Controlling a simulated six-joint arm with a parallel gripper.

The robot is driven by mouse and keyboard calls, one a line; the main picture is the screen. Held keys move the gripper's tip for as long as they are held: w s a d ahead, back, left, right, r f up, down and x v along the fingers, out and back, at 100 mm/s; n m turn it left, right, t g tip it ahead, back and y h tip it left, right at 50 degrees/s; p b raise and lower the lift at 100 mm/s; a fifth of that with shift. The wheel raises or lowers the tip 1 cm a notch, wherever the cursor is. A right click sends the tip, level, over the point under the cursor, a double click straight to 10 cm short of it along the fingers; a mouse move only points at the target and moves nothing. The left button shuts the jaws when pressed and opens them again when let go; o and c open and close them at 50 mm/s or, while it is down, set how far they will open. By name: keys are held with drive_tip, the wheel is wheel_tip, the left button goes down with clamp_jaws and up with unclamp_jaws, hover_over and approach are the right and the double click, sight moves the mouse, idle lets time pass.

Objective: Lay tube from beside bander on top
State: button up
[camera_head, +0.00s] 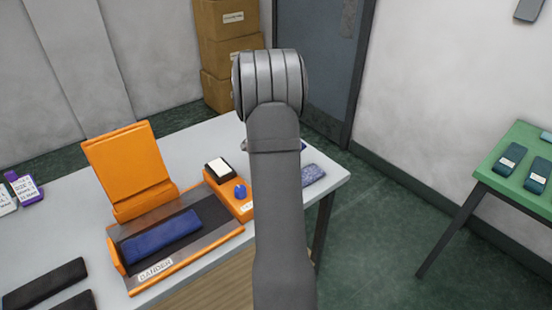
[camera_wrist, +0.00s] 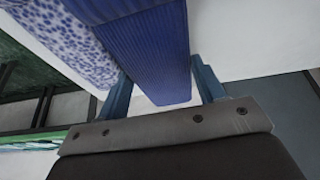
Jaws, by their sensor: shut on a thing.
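The orange bander (camera_head: 130,165) stands on the table with its lid raised. A folded dark blue tube (camera_head: 161,237) lies on its dark bed, behind the BANDER label. In the wrist view my gripper (camera_wrist: 163,88) is shut on a ribbed blue tube (camera_wrist: 150,50), with one blue finger on each side. A blue-and-white speckled piece (camera_wrist: 65,40) lies beside or under the held tube; I cannot tell which. In the head view a speckled piece (camera_head: 313,173) shows at the table's right edge, while my arm hides the gripper and nearly all of the held tube.
The bander's control box has a blue button (camera_head: 240,191). Dark flat pieces (camera_head: 45,284) lie front left on the table (camera_head: 195,150), and a purple tag (camera_head: 25,187) at far left. A green table (camera_head: 515,180) with dark folded pieces stands right, across open floor.

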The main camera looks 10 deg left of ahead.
drive_tip(key=s+d+r, duration=0.4)
drive_tip(key=d+r, duration=0.2)
drive_tip(key=d, duration=0.4)
drive_tip(key=s+a+r, duration=0.1)
drive_tip(key=s+a, duration=0.4)
drive_tip(key=a, duration=0.4)
drive_tip(key=s+a+r, duration=0.1)
drive_tip(key=s+a, duration=0.4)
drive_tip(key=a, duration=0.3)
drive_tip(key=m, duration=0.1)
hover_over(164, 232)
drive_tip(key=s, duration=0.1)
drive_tip(key=f, duration=0.4)
drive_tip(key=shift+a+f, duration=0.3)
drive_tip(key=shift+a, duration=0.1)
drive_tip(key=shift+a+f, duration=0.1)
drive_tip(key=shift+f, duration=1.95)
